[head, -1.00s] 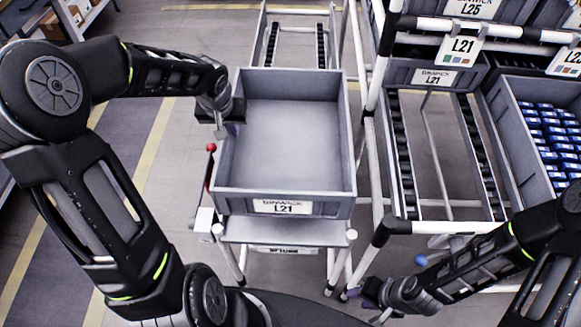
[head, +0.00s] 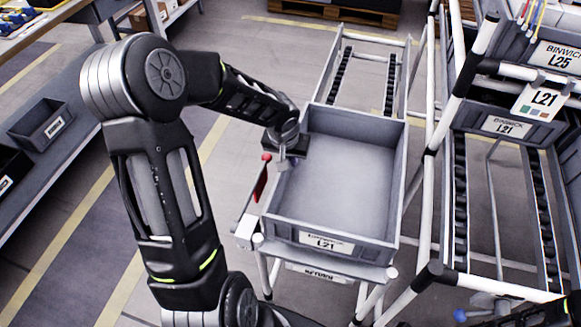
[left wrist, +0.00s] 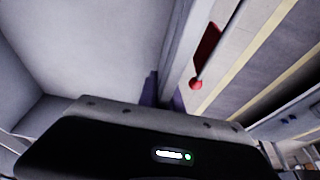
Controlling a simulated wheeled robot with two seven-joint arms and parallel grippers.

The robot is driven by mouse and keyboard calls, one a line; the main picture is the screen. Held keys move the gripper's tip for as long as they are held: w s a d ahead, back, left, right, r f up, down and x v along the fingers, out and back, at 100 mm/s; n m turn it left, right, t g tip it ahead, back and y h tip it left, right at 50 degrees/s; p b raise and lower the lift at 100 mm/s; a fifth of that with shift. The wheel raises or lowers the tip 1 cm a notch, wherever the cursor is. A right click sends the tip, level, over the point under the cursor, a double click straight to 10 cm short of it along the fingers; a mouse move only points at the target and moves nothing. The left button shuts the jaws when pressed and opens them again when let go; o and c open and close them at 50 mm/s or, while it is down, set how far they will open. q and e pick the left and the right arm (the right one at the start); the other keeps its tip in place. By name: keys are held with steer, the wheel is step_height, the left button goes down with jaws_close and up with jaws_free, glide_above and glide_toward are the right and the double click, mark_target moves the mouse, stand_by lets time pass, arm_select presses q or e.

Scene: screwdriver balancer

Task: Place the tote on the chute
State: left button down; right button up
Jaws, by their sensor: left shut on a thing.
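The grey empty tote (head: 330,241), with an L21 label on its front wall, is upright over the front part of the return chute (head: 335,269). Whether its base rests fully on the chute cannot be told. The chute's roller rails (head: 341,75) show behind the tote, and its front lip shows below it. My left gripper (head: 287,150) is shut on the tote's left wall, toward the far end. In the left wrist view, the fingers (left wrist: 160,92) straddle the tote wall (left wrist: 184,45). My right gripper is out of view.
A red-knobbed lever (head: 265,170) stands close to the tote's left side. White rack posts (head: 430,180) and another roller lane (head: 460,200) are to the right. A grey shelf with a dark bin (head: 42,122) is at left. Floor between is clear.

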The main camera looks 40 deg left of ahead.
mark_target(286, 157)
arm_select(q)
steer(key=shift+f+b, duration=0.45)
steer(key=shift+f, duration=1.4)
steer(key=c, duration=2)
jaws_free()
steer(key=shift+f, duration=0.15)
steer(key=o, duration=0.5)
steer(key=shift+r, duration=0.2)
steer(key=shift+r, duration=0.2)
steer(key=p+v, duration=0.2)
steer(key=v, duration=0.9)
steer(key=shift+s+d+r+p, duration=0.15)
steer(key=shift+r+p, duration=0.1)
steer(key=shift+p, duration=0.1)
